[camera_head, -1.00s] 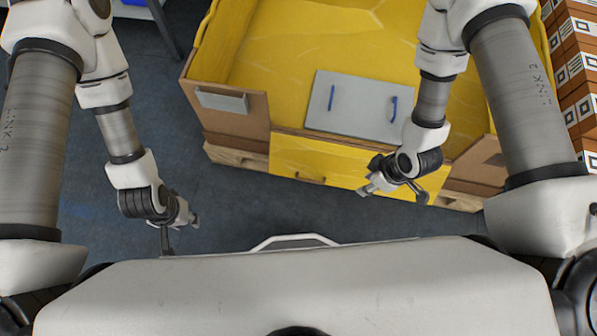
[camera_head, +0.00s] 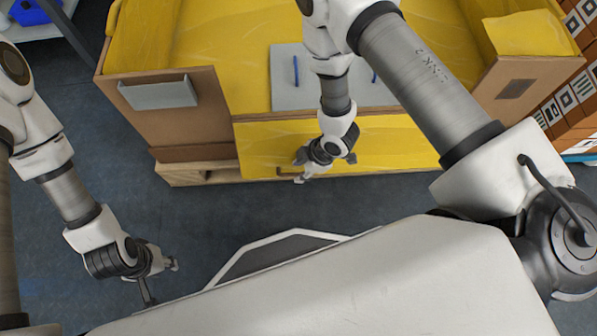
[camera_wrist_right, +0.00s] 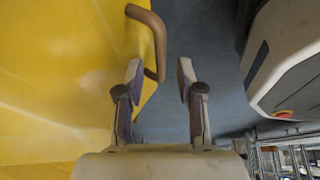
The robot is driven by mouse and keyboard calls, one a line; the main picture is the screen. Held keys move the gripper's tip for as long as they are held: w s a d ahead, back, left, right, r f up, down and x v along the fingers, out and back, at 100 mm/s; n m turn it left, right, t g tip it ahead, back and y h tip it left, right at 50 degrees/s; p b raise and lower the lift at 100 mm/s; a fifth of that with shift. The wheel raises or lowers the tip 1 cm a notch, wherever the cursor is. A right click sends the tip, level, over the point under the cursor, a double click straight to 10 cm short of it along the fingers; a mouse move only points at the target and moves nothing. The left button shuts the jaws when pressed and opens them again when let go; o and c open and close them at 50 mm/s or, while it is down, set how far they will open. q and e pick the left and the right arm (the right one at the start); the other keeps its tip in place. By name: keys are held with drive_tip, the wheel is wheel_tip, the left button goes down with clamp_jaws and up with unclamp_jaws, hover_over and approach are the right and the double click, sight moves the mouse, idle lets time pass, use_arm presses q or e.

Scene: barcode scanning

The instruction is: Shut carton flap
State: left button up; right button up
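The carton (camera_head: 190,112) is a large brown box with a yellow lining. Its yellow front flap (camera_head: 390,140) hangs down on the near side and fills the left of the right wrist view (camera_wrist_right: 60,80). A brown bar handle (camera_wrist_right: 159,45) is on the flap. My right gripper (camera_head: 299,179) is in front of the flap at the handle. In the right wrist view, its two fingers (camera_wrist_right: 160,72) are apart, with the handle's lower part showing between their tips. I cannot tell whether it touches. My left gripper (camera_head: 174,264) is low at the left, away from the carton; its fingers are too small to judge.
A grey panel with blue handles (camera_head: 291,95) lies inside the carton. A grey plate (camera_head: 158,94) is on the carton's left front. The carton stands on a wooden pallet (camera_head: 190,174). Patterned boxes (camera_head: 570,110) are stacked at right. Dark floor (camera_head: 110,180) is clear at left.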

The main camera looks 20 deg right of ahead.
drive_tip(key=shift+w+a+f, duration=0.1)
drive_tip(key=shift+a+f, duration=0.15)
drive_tip(key=shift+f, duration=0.4)
clamp_jaws()
drive_tip(key=shift+r, duration=0.15)
